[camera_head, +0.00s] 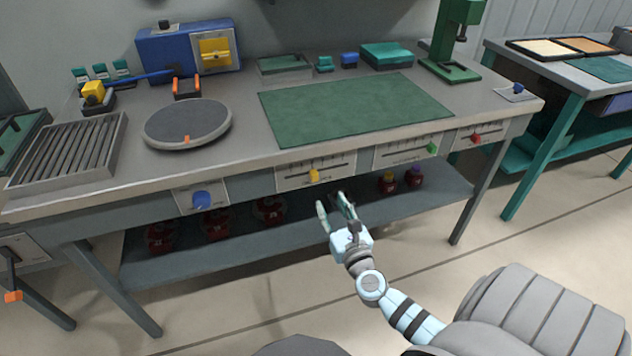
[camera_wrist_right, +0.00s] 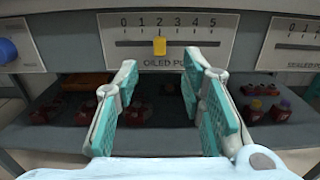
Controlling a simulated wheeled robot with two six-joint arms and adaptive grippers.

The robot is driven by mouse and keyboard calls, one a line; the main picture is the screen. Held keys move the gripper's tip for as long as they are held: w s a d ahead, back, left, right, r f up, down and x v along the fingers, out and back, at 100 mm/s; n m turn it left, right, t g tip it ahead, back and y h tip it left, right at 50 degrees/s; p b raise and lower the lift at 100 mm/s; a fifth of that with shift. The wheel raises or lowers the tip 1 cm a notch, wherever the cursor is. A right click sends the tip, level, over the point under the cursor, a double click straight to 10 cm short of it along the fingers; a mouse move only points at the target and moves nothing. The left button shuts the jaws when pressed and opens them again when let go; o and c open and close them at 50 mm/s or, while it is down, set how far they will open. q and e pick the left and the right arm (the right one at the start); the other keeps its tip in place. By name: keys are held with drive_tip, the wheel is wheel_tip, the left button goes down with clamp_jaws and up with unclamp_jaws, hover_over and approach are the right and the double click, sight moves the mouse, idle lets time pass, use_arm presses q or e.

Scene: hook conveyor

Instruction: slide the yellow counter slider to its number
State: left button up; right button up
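The yellow counter slider (camera_head: 314,175) sits on a white scale panel (camera_head: 290,180) on the front of the workbench. In the right wrist view the yellow slider (camera_wrist_right: 160,46) stands under the 2 of a scale marked 0 to 5. The label below begins "OILED PO"; a finger hides its end. My right gripper (camera_head: 335,202) is open and empty, in front of and a little below the panel. In the wrist view its teal-padded fingers (camera_wrist_right: 160,75) stand to either side below the slider, apart from it. My left gripper is not in view.
A green slider (camera_head: 432,148) and a red slider (camera_head: 476,138) have panels to the right; a blue knob (camera_head: 201,199) is to the left. A lower shelf (camera_head: 330,225) with several red items lies beneath. The bench front edge overhangs the panels.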

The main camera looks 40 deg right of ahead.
sight(315, 175)
drive_tip(key=b+x, duration=0.2)
drive_tip(key=x, duration=1)
drive_tip(key=shift+w, duration=0.1)
drive_tip(key=shift+c, duration=0.2)
clamp_jaws()
